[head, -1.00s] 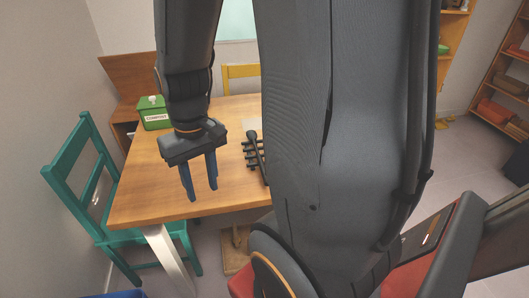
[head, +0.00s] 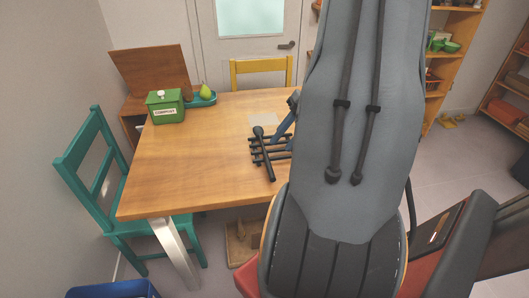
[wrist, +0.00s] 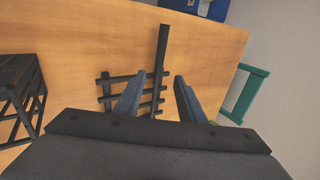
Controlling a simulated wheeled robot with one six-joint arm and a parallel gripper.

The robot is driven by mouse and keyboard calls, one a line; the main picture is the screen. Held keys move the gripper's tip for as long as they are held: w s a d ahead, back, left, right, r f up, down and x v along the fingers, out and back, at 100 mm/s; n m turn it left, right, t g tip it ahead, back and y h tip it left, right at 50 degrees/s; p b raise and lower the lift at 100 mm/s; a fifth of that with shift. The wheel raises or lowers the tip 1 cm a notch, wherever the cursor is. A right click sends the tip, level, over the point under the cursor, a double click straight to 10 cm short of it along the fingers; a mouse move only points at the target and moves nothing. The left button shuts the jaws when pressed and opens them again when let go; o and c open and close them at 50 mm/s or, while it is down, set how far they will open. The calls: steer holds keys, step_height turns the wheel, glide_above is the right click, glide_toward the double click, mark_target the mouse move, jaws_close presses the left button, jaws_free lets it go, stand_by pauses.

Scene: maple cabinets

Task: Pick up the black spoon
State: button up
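The black spoon (head: 265,155) lies across a black slatted rack (head: 258,147) on the wooden table, its round end toward the back. In the wrist view the spoon's long handle (wrist: 161,60) runs up the picture over the rack (wrist: 104,92). My gripper (wrist: 159,78) is open, with its blue fingers on either side of the spoon in that view. I see no contact, and the height gap is unclear. In the head view my gripper (head: 286,124) shows only in part beside the rack; my arm hides the rest.
A green compost box (head: 166,106) and a teal tray (head: 202,99) with a pear stand at the table's back left. A teal chair (head: 92,165) is on the left, a yellow chair (head: 262,71) behind. The table's left half (head: 180,160) is clear.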

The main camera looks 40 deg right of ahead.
mark_target(269, 160)
steer(key=p+x, duration=0.1)
steer(key=x, duration=0.6)
steer(key=shift+s+f, duration=0.15)
steer(key=shift+f, duration=0.1)
steer(key=shift+c, duration=0.4)
jaws_close()
